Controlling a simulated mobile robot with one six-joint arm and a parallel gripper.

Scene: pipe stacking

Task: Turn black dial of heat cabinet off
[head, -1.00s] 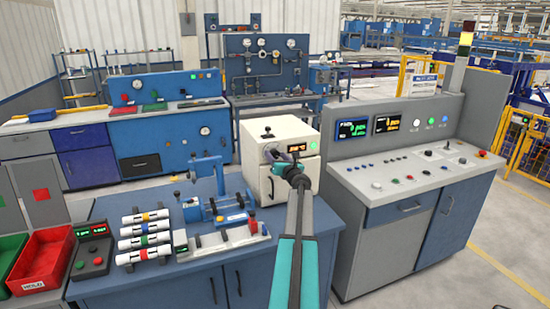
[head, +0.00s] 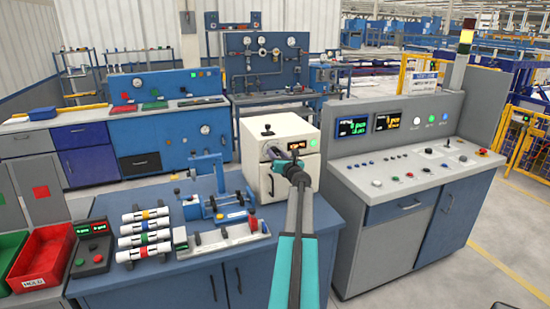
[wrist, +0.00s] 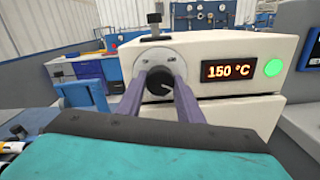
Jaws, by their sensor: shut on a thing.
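The heat cabinet (head: 291,133) is a cream box at the back right of the blue workbench; it also fills the middle of the wrist view (wrist: 220,60). Its black dial (wrist: 160,80) sits on a round pale plate on the front face. My gripper (wrist: 160,84) has its two purple-grey fingers on either side of the dial, shut on it. In the head view my gripper (head: 277,153) reaches the cabinet front and hides the dial. The cabinet's display (wrist: 229,71) reads 150 °C in orange. A round green light (wrist: 273,67) is lit beside it.
A black knob (wrist: 154,20) stands on the cabinet top. Left of the cabinet, the bench holds a blue clamp fixture (head: 213,190) and several banded white pipes (head: 145,235). A grey control console (head: 410,180) stands close on the right.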

